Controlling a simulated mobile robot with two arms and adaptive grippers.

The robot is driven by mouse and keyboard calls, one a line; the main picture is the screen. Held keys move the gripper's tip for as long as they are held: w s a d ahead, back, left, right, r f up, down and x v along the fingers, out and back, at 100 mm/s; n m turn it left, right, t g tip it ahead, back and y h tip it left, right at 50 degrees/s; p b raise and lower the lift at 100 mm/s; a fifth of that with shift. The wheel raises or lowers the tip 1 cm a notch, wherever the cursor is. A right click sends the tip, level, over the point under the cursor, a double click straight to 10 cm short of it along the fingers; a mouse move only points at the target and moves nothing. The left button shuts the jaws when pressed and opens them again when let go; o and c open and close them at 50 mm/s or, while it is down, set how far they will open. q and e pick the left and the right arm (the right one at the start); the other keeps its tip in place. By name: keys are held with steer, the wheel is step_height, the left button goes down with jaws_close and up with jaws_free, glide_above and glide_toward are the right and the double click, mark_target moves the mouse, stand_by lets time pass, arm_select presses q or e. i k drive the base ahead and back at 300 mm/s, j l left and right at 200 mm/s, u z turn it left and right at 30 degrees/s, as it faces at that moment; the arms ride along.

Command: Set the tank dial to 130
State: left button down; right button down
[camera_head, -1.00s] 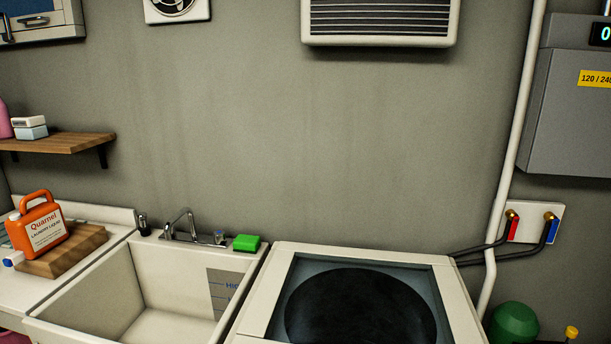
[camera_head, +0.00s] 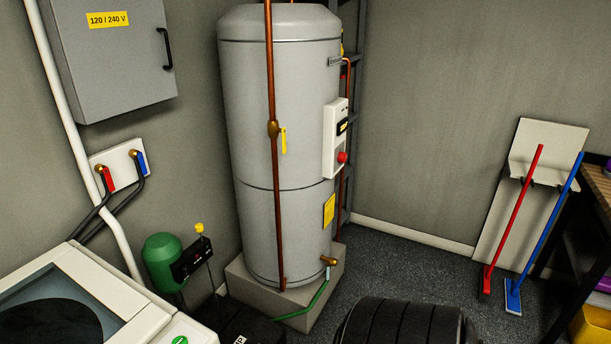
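A tall grey water tank (camera_head: 250,110) stands on a concrete plinth (camera_head: 240,279) in the middle of the head view. A white control box (camera_head: 329,148) is fixed to its right side, seen at a steep angle. The display's reading and the dial's setting are too small to tell. Neither of my grippers is in view.
A copper pipe with a yellow-handled valve (camera_head: 283,140) runs down the tank's front. A washer (camera_head: 95,300) is at lower left, a green cylinder (camera_head: 162,258) beside it. A dark ribbed object (camera_head: 405,322) is at the bottom. Floor (camera_head: 410,262) shows clear right of the tank.

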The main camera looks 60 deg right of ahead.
mark_target(342, 155)
steer(key=l+z, duration=0.1)
steer(key=z, duration=1.85)
